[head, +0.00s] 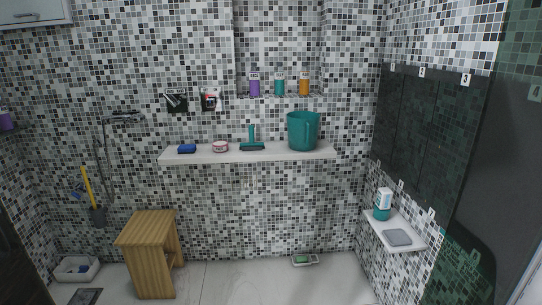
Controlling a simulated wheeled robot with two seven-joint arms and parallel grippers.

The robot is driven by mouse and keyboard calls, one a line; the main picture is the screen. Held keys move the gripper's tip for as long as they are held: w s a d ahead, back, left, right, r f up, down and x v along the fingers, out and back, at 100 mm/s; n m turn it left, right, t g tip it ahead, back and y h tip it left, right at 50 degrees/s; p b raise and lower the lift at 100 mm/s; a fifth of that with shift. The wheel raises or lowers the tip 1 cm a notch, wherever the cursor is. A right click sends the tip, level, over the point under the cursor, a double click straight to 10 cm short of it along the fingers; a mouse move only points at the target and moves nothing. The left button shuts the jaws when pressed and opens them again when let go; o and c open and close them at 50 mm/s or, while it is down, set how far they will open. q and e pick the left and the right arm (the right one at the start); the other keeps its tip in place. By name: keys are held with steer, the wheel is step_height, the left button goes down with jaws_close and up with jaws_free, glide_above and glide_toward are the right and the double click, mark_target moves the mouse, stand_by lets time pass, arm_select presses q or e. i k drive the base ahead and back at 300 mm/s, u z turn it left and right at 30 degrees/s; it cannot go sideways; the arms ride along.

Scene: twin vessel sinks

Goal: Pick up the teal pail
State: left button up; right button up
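The teal pail (302,133) stands upright at the right end of a white wall shelf (270,156), against the mosaic-tiled back wall. A handle strip shows on its front right side. Neither of my grippers shows in the head view, and nothing touches the pail.
A teal squeegee (252,142), a small pink-and-white tub (220,147) and a blue sponge (187,149) sit left of the pail. Bottles (279,86) stand in the niche above. A wooden stool (152,243) stands lower left; a small side shelf (395,232) juts at right. The middle floor is mostly clear.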

mark_target(303, 126)
steer(key=u, duration=0.05)
steer(key=i, duration=3.1)
steer(key=z, duration=0.1)
